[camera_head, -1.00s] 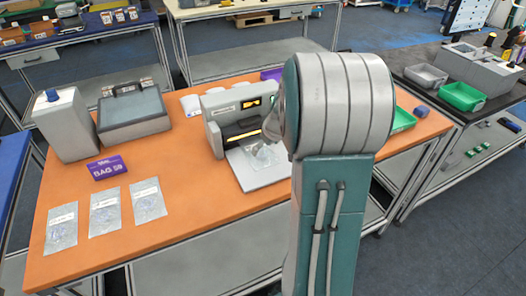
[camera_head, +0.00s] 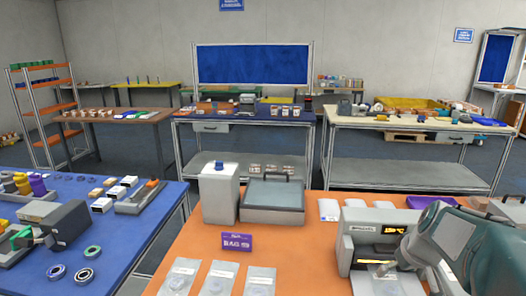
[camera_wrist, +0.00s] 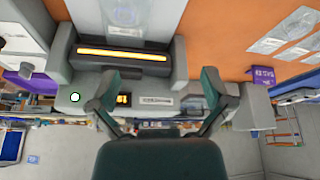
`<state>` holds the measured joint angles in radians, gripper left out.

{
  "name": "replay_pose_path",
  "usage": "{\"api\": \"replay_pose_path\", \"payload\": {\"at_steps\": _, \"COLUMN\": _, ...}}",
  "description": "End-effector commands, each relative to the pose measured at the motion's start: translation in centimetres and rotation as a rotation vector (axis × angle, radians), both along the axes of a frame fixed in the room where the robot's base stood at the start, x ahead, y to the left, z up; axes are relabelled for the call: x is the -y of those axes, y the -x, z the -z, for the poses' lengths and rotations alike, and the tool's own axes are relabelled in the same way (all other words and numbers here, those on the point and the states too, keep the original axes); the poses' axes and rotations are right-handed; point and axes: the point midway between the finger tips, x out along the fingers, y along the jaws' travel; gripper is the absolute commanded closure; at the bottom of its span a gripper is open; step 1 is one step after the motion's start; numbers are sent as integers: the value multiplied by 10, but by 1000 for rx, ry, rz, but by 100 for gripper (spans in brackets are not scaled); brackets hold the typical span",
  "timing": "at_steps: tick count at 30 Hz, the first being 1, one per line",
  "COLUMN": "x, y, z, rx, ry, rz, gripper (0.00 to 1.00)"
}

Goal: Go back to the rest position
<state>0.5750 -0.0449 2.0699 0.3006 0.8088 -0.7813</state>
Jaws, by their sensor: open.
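The machine's glowing yellow slot (camera_wrist: 122,55) and small display show between and behind the fingers. In the head view the same machine (camera_head: 352,243) stands at the right on the orange table (camera_head: 215,222). My arm reaches in from the right edge there and covers part of the machine; the fingertips are not clear in that view.
Clear bags (camera_head: 222,279) lie in a row at the front of the orange table. A purple sign (camera_head: 251,242), a white box (camera_head: 219,195) and a grey lidded device (camera_head: 272,201) stand behind them. A blue table (camera_head: 150,225) is at left. Grey floor shows between tables.

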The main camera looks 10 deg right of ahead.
Motion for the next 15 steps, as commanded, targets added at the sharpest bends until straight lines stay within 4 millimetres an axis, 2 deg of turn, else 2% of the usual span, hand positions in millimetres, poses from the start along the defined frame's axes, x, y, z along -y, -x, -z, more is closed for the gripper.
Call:
{"api": "replay_pose_path", "payload": {"at_steps": 1, "x": -26, "y": 6, "z": -11, "rx": 8, "ry": 6, "rz": -13, "gripper": 0}}
{"api": "replay_pose_path", "payload": {"at_steps": 6, "x": -91, "y": 36, "z": -29, "rx": 19, "ry": 10, "rz": -11, "gripper": 0}}
{"api": "replay_pose_path", "payload": {"at_steps": 12, "x": -149, "y": 82, "z": -39, "rx": 47, "ry": 11, "rz": -2, "gripper": 0}}
{"api": "replay_pose_path", "payload": {"at_steps": 15, "x": -170, "y": 107, "z": -39, "rx": 66, "ry": 6, "rz": 5, "gripper": 0}}
